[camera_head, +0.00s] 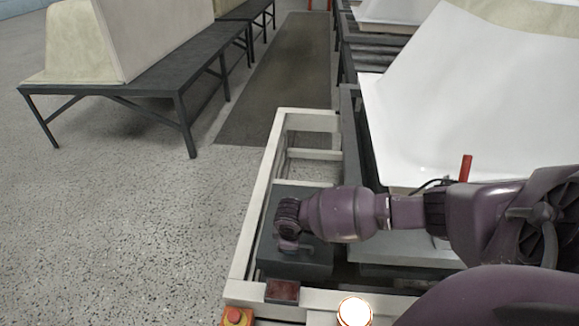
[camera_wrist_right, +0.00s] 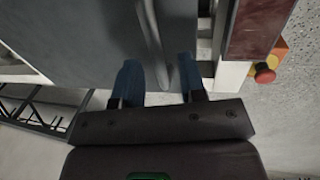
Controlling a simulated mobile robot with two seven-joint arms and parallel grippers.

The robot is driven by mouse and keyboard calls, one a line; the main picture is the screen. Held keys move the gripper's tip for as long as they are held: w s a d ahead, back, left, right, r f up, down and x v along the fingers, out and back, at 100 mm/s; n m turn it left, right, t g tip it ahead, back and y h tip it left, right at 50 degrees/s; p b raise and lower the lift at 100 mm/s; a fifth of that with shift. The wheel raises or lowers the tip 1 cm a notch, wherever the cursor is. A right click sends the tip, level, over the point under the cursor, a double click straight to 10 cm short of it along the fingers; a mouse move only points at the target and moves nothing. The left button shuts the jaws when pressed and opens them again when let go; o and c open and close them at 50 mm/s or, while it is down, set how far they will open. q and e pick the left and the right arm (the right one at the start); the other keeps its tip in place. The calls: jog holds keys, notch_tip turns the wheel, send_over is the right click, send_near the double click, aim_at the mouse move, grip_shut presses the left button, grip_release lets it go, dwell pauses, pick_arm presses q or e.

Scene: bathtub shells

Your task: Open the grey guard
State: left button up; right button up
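The grey guard (camera_head: 315,262) is a dark grey panel inside the pale frame, below and beside my right gripper in the head view. In the right wrist view the guard (camera_wrist_right: 75,35) fills the upper left, and a thin raised grey bar (camera_wrist_right: 155,45) runs down its face. My right gripper (camera_head: 288,245) points down at the guard. Its two blue fingers (camera_wrist_right: 160,80) are apart, with the bar between them and small gaps seeming to show on both sides. Contact with the bar cannot be told. My left gripper is not in view.
The pale frame (camera_head: 252,225) surrounds the guard. A dark red block (camera_head: 283,291), red button (camera_head: 236,316) and lit lamp (camera_head: 354,312) sit at its near end. A white shell (camera_head: 460,110) stands at right. Speckled floor (camera_head: 120,230) is clear at left.

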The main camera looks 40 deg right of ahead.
jog(key=shift+r, duration=0.1)
grip_shut()
